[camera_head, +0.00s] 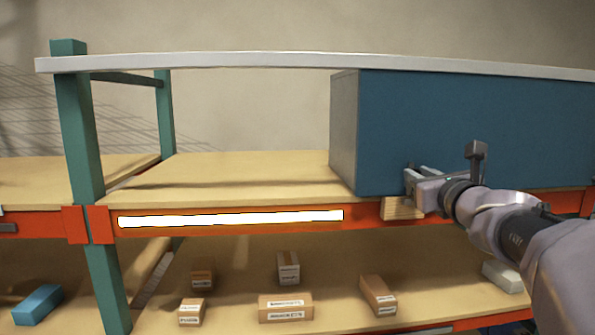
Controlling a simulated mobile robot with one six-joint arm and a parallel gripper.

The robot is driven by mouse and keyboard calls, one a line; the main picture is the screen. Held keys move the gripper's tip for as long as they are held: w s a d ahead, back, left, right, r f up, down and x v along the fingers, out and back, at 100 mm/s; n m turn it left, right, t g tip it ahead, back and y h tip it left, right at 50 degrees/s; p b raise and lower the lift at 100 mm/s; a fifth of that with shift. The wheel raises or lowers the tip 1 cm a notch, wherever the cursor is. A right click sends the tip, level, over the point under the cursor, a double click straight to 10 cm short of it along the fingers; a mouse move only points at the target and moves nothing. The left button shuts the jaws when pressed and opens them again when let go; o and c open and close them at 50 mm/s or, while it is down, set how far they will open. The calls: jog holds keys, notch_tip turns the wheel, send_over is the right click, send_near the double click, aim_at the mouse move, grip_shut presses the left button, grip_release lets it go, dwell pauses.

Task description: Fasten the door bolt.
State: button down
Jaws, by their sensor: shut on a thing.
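The blue door (430,115) is the front of a grey-sided cabinet on the middle shelf, and it looks flush with the cabinet. My gripper (411,180) is at the door's lower edge, left of its middle. Its fingers are shut on a small grey part, the door bolt (409,171). The fingers cover most of the bolt, so I cannot tell how far it is slid. A light wooden block (402,209) sits just below the gripper, against the orange beam.
An orange beam (365,215) with a bright white strip (230,218) runs along the shelf front. A green post (80,130) stands at left. The shelf (230,175) left of the cabinet is bare. Several small cartons (286,307) lie on the lower shelf.

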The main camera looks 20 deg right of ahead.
notch_tip(320, 180, down, 3)
jog(key=b, duration=0.3)
jog(key=c, duration=1.6)
grip_release()
jog(key=shift+f, duration=0.1)
jog(key=o, duration=0.3)
jog(key=shift+w+d, duration=0.1)
jog(key=shift+w, duration=0.1)
jog(key=shift+s, duration=0.15)
